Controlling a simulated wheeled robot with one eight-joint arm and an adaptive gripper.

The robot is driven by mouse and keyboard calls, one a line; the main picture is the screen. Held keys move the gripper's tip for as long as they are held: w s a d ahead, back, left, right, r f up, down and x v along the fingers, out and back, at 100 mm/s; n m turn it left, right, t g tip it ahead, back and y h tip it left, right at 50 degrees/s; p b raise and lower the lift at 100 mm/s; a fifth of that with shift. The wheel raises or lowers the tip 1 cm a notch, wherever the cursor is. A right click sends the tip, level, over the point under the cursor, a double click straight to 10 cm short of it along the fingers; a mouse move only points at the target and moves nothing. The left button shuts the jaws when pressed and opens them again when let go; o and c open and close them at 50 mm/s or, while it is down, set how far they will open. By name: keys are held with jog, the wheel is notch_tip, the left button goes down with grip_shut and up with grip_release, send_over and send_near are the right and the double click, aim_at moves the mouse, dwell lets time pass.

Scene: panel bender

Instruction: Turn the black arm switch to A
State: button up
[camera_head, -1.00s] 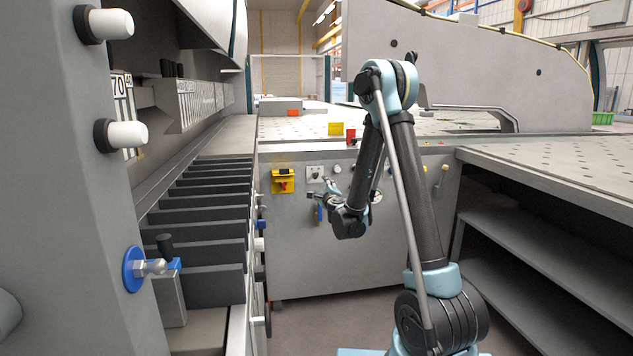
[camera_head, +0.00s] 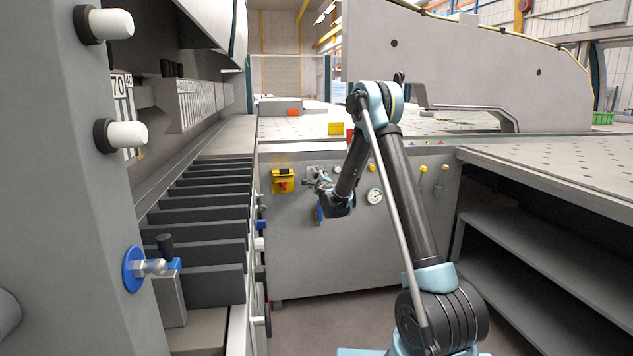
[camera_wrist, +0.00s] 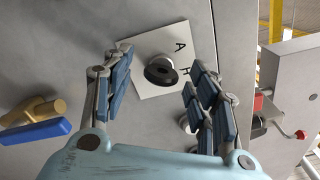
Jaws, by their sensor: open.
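The black arm switch (camera_wrist: 160,70) is a round knob with a black lever on a white plate (camera_wrist: 150,90) marked A and H. In the wrist view it sits between the fingers of my gripper (camera_wrist: 158,76). The gripper is open, with one finger on each side of the switch; I see no clear contact. In the head view my gripper (camera_head: 318,183) is at the grey cabinet front and largely hides the plate.
A yellow and blue handle (camera_wrist: 35,120) sits beside the plate in the wrist view. In the head view a yellow box with a red knob (camera_head: 283,181) is left of my gripper and a gauge (camera_head: 375,196) is right. A perforated table (camera_head: 560,165) stands at right.

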jog(key=shift+w, duration=0.25)
jog(key=c, duration=1.1)
jog(key=shift+o, duration=0.2)
jog(key=shift+n, duration=0.3)
jog(key=n, duration=0.5)
jog(key=shift+s+a+n, duration=0.1)
jog(key=shift+s+n, duration=0.05)
jog(key=shift+n, duration=0.15)
jog(key=n, duration=0.5)
jog(key=shift+n, duration=0.3)
